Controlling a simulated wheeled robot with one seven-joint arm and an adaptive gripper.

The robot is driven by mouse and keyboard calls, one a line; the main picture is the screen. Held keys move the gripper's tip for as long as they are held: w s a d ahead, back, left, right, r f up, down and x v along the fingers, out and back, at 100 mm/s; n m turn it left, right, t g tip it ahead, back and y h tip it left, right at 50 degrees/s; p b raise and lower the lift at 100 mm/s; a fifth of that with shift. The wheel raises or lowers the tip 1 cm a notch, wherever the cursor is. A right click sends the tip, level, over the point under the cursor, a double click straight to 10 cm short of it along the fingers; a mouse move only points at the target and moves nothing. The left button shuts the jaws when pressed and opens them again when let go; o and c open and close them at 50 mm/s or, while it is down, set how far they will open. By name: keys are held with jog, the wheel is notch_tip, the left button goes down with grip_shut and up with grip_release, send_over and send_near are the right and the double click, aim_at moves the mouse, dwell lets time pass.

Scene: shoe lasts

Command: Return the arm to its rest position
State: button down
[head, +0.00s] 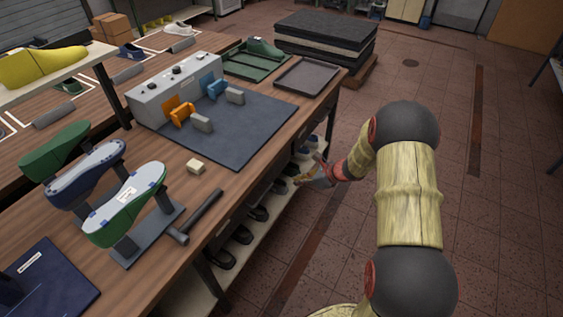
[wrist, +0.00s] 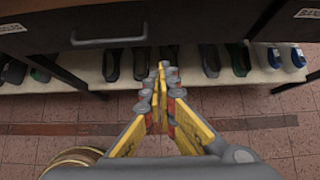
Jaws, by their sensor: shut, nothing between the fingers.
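My gripper (wrist: 163,72) shows in the wrist view with its yellow fingers together and nothing between them. It points at the front of the workbench, toward the lower shelf. In the head view my gripper (head: 306,180) is beside the bench's right edge, below the top. My arm (head: 410,195) reaches over the tiled floor to the right of the bench. Whether the fingertips touch the bench cannot be told.
The workbench (head: 258,180) carries green shoe lasts (head: 125,205), a hammer (head: 195,218), a grey machine (head: 177,92) and a dark tray (head: 307,76). Shoes line its lower shelf (wrist: 85,82). Stacked dark slabs (head: 325,38) stand behind.

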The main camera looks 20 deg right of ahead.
jog(key=s+a+r+n+g, duration=0.2)
jog(key=s+a+n, duration=0.1)
jog(key=s+n, duration=0.35)
jog(key=s+a+r+n+g, duration=0.3)
jog(key=s+n, duration=0.2)
jog(key=s, duration=0.2)
jog(key=s+a+r+n+t+h, duration=0.1)
jog(key=s+a+r+n+h, duration=0.1)
jog(key=s+r+n, duration=0.3)
jog(key=s+a+r+n+t+h, duration=0.1)
jog(key=s+a+r+n, duration=0.2)
jog(key=r, duration=1.1)
jog(key=s+a+r+n+t+h, duration=0.1)
jog(key=s+a+r+n+h, duration=0.1)
jog(key=s+r+n, duration=0.7)
jog(key=s, duration=0.3)
jog(key=shift+a+r+t+h, duration=0.3)
jog(key=shift+a, duration=0.05)
jog(key=shift+s, duration=0.15)
